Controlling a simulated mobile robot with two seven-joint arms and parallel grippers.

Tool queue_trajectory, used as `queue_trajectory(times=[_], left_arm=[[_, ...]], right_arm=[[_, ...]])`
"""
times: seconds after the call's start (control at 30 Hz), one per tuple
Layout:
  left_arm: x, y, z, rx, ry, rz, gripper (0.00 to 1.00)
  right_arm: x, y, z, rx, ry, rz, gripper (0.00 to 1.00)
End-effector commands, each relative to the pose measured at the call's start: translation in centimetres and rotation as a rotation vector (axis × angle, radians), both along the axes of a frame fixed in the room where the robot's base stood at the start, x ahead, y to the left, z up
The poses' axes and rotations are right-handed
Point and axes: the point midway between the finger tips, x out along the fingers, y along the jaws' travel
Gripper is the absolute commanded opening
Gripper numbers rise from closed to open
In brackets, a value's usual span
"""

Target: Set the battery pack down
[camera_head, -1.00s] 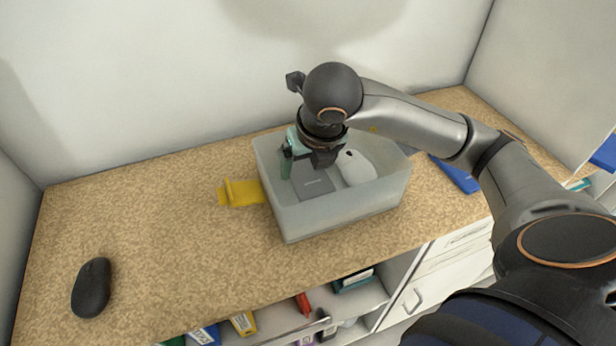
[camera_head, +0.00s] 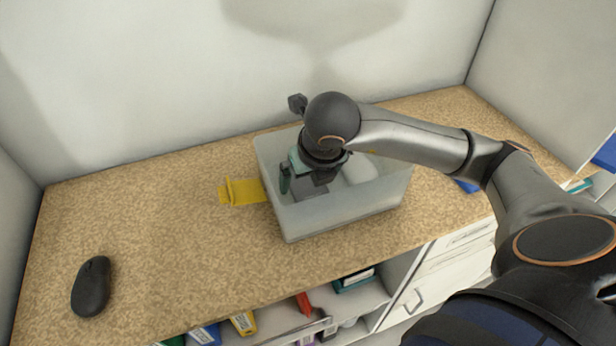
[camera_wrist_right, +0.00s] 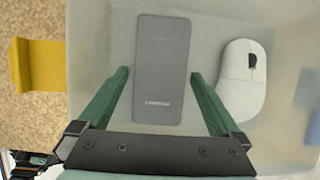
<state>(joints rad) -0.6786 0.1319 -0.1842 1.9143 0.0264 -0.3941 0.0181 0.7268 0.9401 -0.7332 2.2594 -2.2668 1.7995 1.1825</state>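The battery pack (camera_wrist_right: 162,65), a flat dark grey slab with small lettering, lies in the translucent bin (camera_head: 345,215). In the head view only a small part of the pack (camera_head: 309,194) shows below my gripper. My right gripper (camera_wrist_right: 159,73) is over the pack inside the bin, with its green fingers apart on either side of it. A gap shows at the left finger; the right finger looks very close to the pack's edge. In the head view the right gripper (camera_head: 303,185) is partly hidden by its wrist. My left gripper is not in view.
A white mouse (camera_wrist_right: 242,80) lies in the bin right of the pack. A yellow object (camera_head: 243,191) sits just outside the bin's left wall. A black mouse (camera_head: 91,286) lies at the front left of the speckled top. The top between them is clear.

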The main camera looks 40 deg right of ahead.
Motion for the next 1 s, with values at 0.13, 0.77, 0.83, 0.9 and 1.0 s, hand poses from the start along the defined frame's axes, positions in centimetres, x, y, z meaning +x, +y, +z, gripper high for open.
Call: queue_trajectory(times=[0.13, 0.77, 0.83, 0.9, 1.0], left_arm=[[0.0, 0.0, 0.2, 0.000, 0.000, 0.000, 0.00], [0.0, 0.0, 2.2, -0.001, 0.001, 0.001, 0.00], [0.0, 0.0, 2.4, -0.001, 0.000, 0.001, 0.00], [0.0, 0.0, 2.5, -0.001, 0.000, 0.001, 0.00], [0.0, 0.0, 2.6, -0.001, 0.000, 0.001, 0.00]], right_arm=[[0.0, 0.0, 0.2, 0.000, 0.000, 0.000, 1.00], [-3.8, 0.9, 10.4, -0.002, -0.005, 0.002, 1.00], [-4.1, 1.0, 10.9, 0.000, -0.003, 0.001, 1.00], [-4.3, 1.1, 11.2, -0.001, -0.002, 0.002, 1.00], [-4.5, 1.1, 11.4, 0.000, -0.001, 0.000, 1.00]])
